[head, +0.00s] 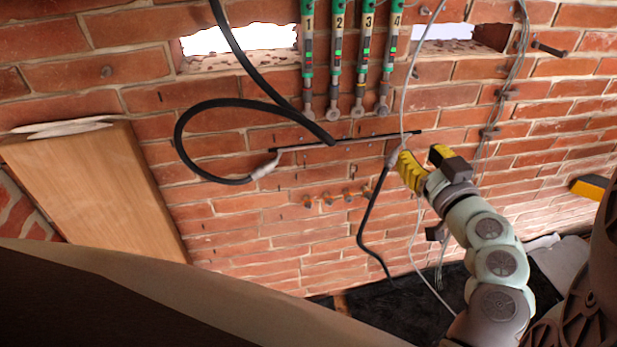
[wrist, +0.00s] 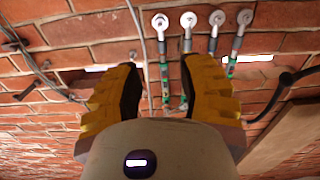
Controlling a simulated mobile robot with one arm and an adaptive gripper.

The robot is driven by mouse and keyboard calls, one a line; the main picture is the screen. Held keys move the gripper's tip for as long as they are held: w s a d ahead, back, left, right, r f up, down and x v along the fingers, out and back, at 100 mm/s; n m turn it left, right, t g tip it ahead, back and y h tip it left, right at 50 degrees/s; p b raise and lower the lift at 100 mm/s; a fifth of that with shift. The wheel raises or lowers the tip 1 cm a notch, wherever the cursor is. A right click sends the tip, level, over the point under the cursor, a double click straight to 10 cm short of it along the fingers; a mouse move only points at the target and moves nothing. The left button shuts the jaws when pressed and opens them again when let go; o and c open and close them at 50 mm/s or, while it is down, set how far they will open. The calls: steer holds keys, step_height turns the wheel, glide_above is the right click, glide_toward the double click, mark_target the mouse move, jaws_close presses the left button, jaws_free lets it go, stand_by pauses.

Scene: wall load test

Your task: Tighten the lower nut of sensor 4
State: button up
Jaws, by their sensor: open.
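Sensor 4 (head: 389,65) is the rightmost of several green-and-grey upright rods on the brick wall, under the label 4. Its round lower end (head: 383,110) is where the lower nut sits; the nut itself is too small to make out. In the wrist view, the wall appears upside down, and the leftmost round end (wrist: 160,22) appears to be sensor 4's. My gripper (head: 420,158) has yellow fingers with dark pads and is open and empty. It is below and right of sensor 4's lower end, apart from it. In the wrist view, my gripper (wrist: 160,78) has sensor 4 between its fingers in the picture.
A thin grey cable (head: 404,100) hangs just right of sensor 4. A thick black hose (head: 180,125) loops at left, and a dark horizontal bar (head: 350,141) crosses the wall below the sensors. Several copper-coloured pegs (head: 330,199) stick out lower. A wooden board (head: 100,190) stands at left.

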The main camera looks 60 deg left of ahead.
mark_target(386, 115)
steer(key=shift+m, duration=0.9)
steer(key=b+x, duration=0.2)
steer(key=x, duration=1.2)
steer(key=shift+s+a, duration=0.1)
steer(key=shift+a, duration=0.1)
steer(key=shift+x, duration=0.75)
steer(key=shift+o, duration=0.3)
jaws_close()
